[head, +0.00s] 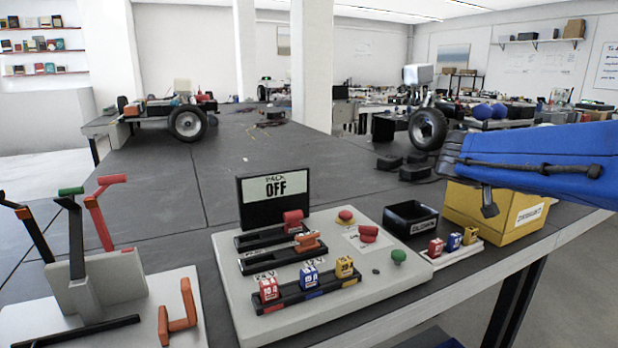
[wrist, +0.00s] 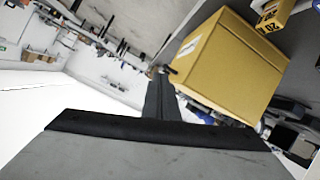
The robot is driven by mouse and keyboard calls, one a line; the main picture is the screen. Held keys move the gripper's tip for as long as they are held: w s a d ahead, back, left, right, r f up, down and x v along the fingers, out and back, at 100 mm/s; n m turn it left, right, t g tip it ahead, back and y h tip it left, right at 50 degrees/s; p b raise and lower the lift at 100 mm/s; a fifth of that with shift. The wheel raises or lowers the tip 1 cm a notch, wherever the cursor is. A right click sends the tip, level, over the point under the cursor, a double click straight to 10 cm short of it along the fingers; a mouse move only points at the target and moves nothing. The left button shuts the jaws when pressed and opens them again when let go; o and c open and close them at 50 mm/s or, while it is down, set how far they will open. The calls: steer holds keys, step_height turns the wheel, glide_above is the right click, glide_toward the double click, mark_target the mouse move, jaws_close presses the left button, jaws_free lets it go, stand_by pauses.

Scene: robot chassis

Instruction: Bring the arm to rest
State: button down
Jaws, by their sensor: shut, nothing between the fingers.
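My arm reaches in from the right edge of the head view as a blue link, above the right end of the bench. My gripper (head: 489,205) hangs at its left end, in front of the yellow box (head: 512,218), and shows only as a small dark piece. In the wrist view my gripper (wrist: 160,88) is a dark narrow piece, shut and empty. The yellow box (wrist: 228,62) fills the upper right there. I cannot tell the exact gap between gripper and box.
A control panel (head: 350,285) with a display reading OFF (head: 275,187) stands mid-bench. A black bin (head: 410,218) and a small tray of coloured blocks (head: 462,255) lie left of the box. Levers (head: 95,270) stand at left. The bench middle is mostly clear.

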steer(key=s+a+f+n+y, duration=0.5)
steer(key=s+a+f, duration=0.5)
steer(key=a, duration=0.3)
steer(key=s+a+f+n+y, duration=0.5)
steer(key=s+a+f+y, duration=0.3)
steer(key=s+a+f, duration=0.2)
steer(key=a+f, duration=0.2)
steer(key=a, duration=0.1)
steer(key=shift+s+f+t, duration=0.25)
steer(key=shift+s+t, duration=0.05)
steer(key=shift+t, duration=0.1)
steer(key=shift+a, duration=0.1)
